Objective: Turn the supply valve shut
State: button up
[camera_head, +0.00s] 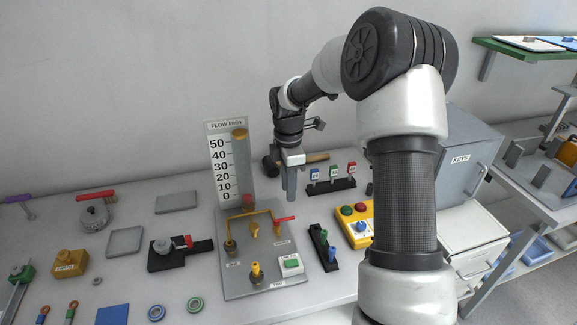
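A grey panel (240,286) lies on the bench with yellow pipework (252,212) and a flow gauge board (228,160) at its back. A valve with a red lever (285,219) stands at the right end of the pipe; its lever points roughly sideways. Other brass fittings (230,246) stand on the panel.
A rack with several coloured tags (331,184) stands right of my gripper, with a wooden-handled tool (312,159) behind. A yellow button box (356,226) and a black rack (323,248) flank the panel's right. A red-levered round fitting (95,213) is at left.

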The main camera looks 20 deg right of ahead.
notch_tip(320, 180, up, 8)
jog(key=shift+f, duration=0.15)
dwell(0.3)
jog(key=s+a+r+m+t, duration=0.2)
jog(key=s+r+m, duration=0.55)
jog(key=s, duration=0.25)
jog(key=s+a+r+m+t, duration=0.2)
jog(key=s+r+m, duration=0.4)
jog(key=s+r, duration=0.3)
jog(key=s+f+m+t+p, duration=0.1)
jog(key=s+f+m, duration=0.2)
jog(key=s, duration=0.6)
jog(key=shift+s+m+t, duration=0.3)
jog(key=shift+s+m, duration=0.1)
jog(key=shift+m, duration=0.45)
jog(key=shift+w+d, duration=0.1)
